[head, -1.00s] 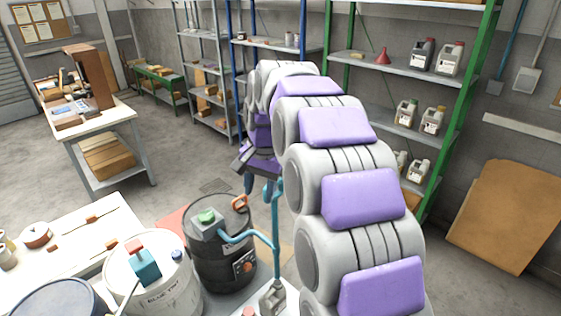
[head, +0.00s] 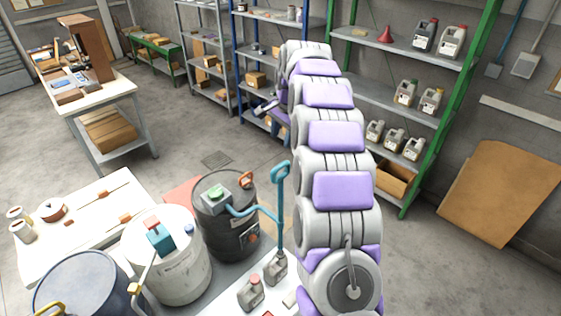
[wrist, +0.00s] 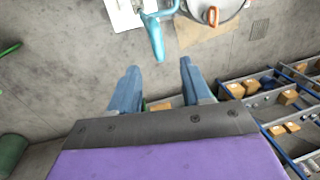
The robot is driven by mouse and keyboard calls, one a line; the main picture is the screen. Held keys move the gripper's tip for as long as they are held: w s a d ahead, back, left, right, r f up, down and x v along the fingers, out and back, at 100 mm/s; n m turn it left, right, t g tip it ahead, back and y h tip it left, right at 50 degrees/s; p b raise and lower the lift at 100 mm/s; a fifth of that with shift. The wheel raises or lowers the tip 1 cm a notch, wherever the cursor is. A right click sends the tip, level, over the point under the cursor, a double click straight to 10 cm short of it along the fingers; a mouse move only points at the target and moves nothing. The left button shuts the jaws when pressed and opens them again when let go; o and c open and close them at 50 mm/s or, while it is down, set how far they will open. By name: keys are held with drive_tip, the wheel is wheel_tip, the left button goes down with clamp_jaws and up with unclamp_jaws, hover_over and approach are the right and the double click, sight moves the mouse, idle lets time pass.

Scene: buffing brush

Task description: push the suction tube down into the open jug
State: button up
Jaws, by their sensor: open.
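The teal suction tube (head: 280,210) stands upright, with a loop handle at its top and a hose running to the pump on the black drum (head: 226,225). Its lower end meets the top of a small grey jug (head: 275,269); I cannot tell how deep it sits. In the wrist view the tube's teal handle (wrist: 155,35) shows beyond my fingertips, apart from them. My gripper (wrist: 160,66) is open and empty, with its two blue fingers spread. In the head view my gripper (head: 266,106) is small, behind the tube and higher in the picture.
A second grey jug with a red cap (head: 251,291) stands beside the first. A white drum (head: 180,275) and a blue drum (head: 80,290) stand to the left. Shelves (head: 400,95) line the back. Open floor (head: 170,165) lies beyond the drums.

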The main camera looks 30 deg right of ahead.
sight(280, 164)
drive_tip(key=d+f, duration=0.1)
drive_tip(key=f, duration=0.2)
drive_tip(key=w+d+f, duration=0.1)
drive_tip(key=f, duration=0.3)
drive_tip(key=w+d+f+p, duration=0.1)
drive_tip(key=f, duration=0.3)
drive_tip(key=shift+d+f, duration=0.2)
drive_tip(key=shift+d, duration=0.15)
drive_tip(key=a, duration=0.3)
drive_tip(key=a+f, duration=0.1)
drive_tip(key=a, duration=0.1)
drive_tip(key=shift+w+f, duration=0.1)
drive_tip(key=shift+w, duration=0.15)
drive_tip(key=d, duration=0.4)
drive_tip(key=shift+f, duration=0.3)
drive_tip(key=c, duration=0.4)
drive_tip(key=shift+d, duration=0.15)
drive_tip(key=shift+c, duration=0.6)
drive_tip(key=shift+a, duration=0.55)
drive_tip(key=c, duration=0.3)
drive_tip(key=shift+a, duration=0.65)
clamp_jaws()
drive_tip(key=shift+r, duration=0.1)
drive_tip(key=shift+d, duration=0.1)
